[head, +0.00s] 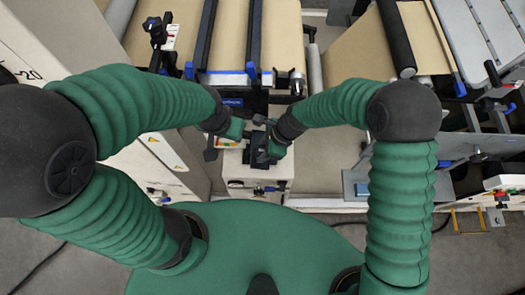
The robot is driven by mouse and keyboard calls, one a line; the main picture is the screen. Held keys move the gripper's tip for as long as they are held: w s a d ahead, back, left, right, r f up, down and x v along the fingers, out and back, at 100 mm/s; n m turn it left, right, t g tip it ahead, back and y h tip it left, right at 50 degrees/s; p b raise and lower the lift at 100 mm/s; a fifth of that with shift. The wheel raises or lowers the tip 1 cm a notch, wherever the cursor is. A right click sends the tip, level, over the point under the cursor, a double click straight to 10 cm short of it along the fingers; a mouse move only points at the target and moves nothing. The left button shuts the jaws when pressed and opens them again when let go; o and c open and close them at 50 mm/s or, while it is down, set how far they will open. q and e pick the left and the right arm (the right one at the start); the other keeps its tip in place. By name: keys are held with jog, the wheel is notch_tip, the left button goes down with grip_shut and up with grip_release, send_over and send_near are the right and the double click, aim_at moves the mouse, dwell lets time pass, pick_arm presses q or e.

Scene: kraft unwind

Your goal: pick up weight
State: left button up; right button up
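I cannot make out a weight for certain; my grippers and wrists cover much of the small white machine top between them. My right gripper (260,156) is a dark shape over the white machine box (262,186), near the middle of the view. My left gripper (226,143) is just to its left, partly hidden by its own green-sleeved wrist. The two grippers are close together. Their fingers are too small and dark to tell open from shut, or whether either holds anything.
Brown kraft paper webs (280,35) run over the machine behind my grippers, with dark bars and blue-tipped levers. A second paper web (360,50) and a grey slatted table (487,35) stand at right. A white cabinet (65,40) is at left. Grey floor shows at lower right.

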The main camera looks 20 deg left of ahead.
jog(key=shift+a, duration=0.1)
grip_shut()
jog(key=shift+a+r, duration=0.1)
